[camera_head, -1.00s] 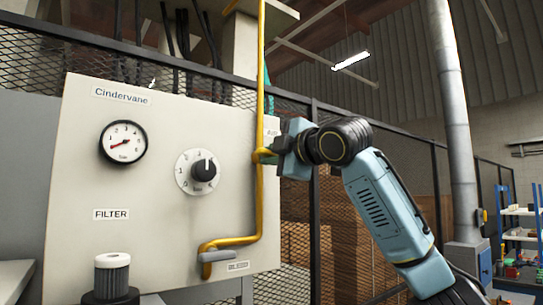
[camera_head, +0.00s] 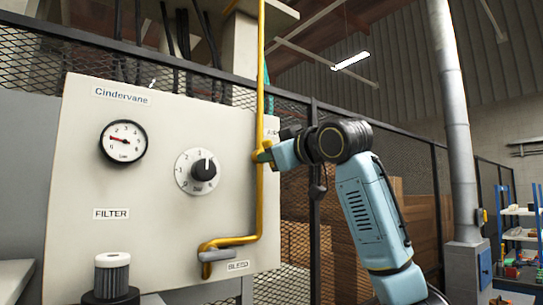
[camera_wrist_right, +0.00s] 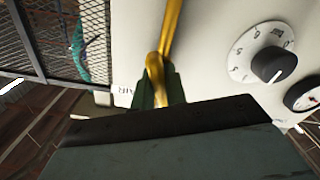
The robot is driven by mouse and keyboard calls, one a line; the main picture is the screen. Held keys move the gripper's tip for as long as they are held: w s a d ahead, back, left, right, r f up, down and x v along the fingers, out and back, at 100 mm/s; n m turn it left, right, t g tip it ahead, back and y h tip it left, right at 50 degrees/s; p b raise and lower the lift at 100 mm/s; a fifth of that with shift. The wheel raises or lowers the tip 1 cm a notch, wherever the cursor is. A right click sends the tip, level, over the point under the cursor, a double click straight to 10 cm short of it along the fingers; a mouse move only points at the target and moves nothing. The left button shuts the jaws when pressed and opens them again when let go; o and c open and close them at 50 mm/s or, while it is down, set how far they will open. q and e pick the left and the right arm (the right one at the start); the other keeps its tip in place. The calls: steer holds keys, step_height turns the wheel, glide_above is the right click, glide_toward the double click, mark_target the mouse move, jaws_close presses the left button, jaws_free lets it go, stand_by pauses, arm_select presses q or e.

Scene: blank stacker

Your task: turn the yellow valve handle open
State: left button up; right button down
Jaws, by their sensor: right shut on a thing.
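A yellow pipe (camera_head: 260,100) runs down the right side of a pale panel. The yellow valve handle (camera_head: 257,155) sits at mid-height on it and is partly hidden by my gripper. My right gripper (camera_head: 266,153) reaches in from the right and is shut on the handle. In the right wrist view the yellow handle (camera_wrist_right: 154,66) lies between the dark green fingers (camera_wrist_right: 156,90). The handle's exact angle is hard to tell. My left gripper is not in view.
The panel (camera_head: 150,185) carries a pressure gauge (camera_head: 123,142), a round dial knob (camera_head: 203,171) and a filter (camera_head: 112,274). A grey lever (camera_head: 215,256) sits at the pipe's lower end by a BLEED label. Mesh fencing (camera_head: 400,158) stands behind my right arm.

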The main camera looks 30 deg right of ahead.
steer(key=m, duration=0.4)
steer(key=shift+m, duration=0.4)
stand_by(0.4)
steer(key=c, duration=1.4)
jaws_free()
steer(key=shift+c, duration=0.2)
